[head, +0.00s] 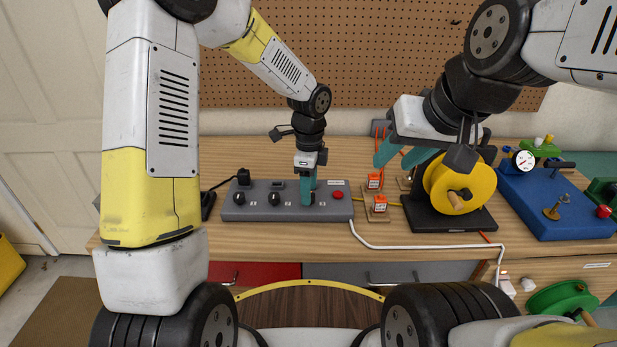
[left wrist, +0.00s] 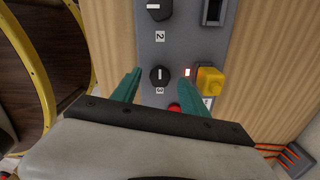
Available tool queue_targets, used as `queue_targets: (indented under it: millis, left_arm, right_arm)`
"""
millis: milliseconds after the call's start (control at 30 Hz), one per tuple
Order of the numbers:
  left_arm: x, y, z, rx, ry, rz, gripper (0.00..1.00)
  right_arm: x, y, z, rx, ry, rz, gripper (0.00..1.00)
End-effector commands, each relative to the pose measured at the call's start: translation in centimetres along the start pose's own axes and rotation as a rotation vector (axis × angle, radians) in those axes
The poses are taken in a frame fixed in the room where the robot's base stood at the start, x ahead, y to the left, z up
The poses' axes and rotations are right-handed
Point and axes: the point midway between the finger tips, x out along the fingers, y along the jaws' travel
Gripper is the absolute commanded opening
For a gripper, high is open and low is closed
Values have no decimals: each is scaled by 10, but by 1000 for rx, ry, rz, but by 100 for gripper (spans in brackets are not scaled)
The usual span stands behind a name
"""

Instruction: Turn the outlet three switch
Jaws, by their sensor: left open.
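The grey outlet panel (head: 255,212) lies on the workbench with a row of black knobs. The outlet three switch (left wrist: 160,76) is a black knob marked 3, with its white line running up and down in the left wrist view. Knob 2 (left wrist: 157,9) has its line crosswise. My left gripper (head: 308,198) points down at the panel, open; in the left wrist view its teal fingers stand on either side of knob 3. Contact cannot be told. In the head view the gripper hides most of knob 3. My right gripper (head: 393,158) is open and empty above the bench.
A yellow plug (left wrist: 210,81) and a small lit lamp (left wrist: 187,72) are beside knob 3. A red button (head: 338,194) is at the panel's right end. A white cable (head: 420,247), orange-topped blocks, a yellow spool (head: 474,187) and a blue board (head: 540,212) lie to the right.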

Motion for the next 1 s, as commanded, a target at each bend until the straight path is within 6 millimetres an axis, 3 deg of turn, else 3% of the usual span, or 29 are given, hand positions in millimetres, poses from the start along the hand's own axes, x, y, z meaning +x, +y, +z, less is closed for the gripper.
queue_targets:
  millis: [133, 400, 433, 700, 1000]
  left_arm:
    - [12, 0, 0, 1, 0, 0, 52]
    - [14, 0, 0, 0, 0, -1, 52]
    - [14, 0, 0, 0, 0, -1, 50]
    - [13, 0, 0, 0, 0, -1, 0]
    - [13, 0, 0, -27, 0, -2, 0]
  right_arm:
    - [0, 0, 0, 0, 0, 0, 36]
    - [0, 0, 0, 0, 0, 0, 36]
    - [0, 0, 0, 0, 0, 0, 36]
    - [0, 0, 0, 0, 0, 0, 36]
    - [0, 0, 0, 0, 0, 0, 36]
